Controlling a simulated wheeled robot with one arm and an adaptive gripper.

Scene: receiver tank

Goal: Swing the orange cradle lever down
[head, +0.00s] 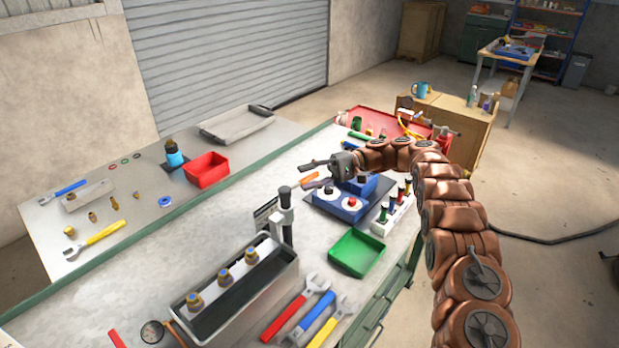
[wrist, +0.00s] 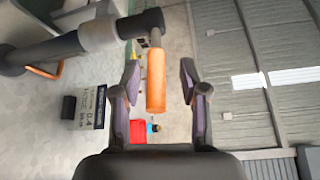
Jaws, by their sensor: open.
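The orange cradle lever (wrist: 156,82) shows in the wrist view as a rounded handle hanging from a dark, grey-collared bar (wrist: 95,38). My gripper (wrist: 159,68) is open around the handle, one finger on each side. A gap shows on both sides, and neither finger seems to touch it. In the head view my gripper (head: 306,177) is over the bench, with a bit of the orange lever (head: 309,178) between its fingers. My gripper hides much of the lever's mount there.
A blue block with knobs (head: 341,206) sits below my gripper. A dark post (head: 286,213) stands to its left, beside a grey trough (head: 237,290) with brass fittings. A green tray (head: 357,251) and several wrenches (head: 313,310) lie nearer. The bench between trough and red tray (head: 206,169) is clear.

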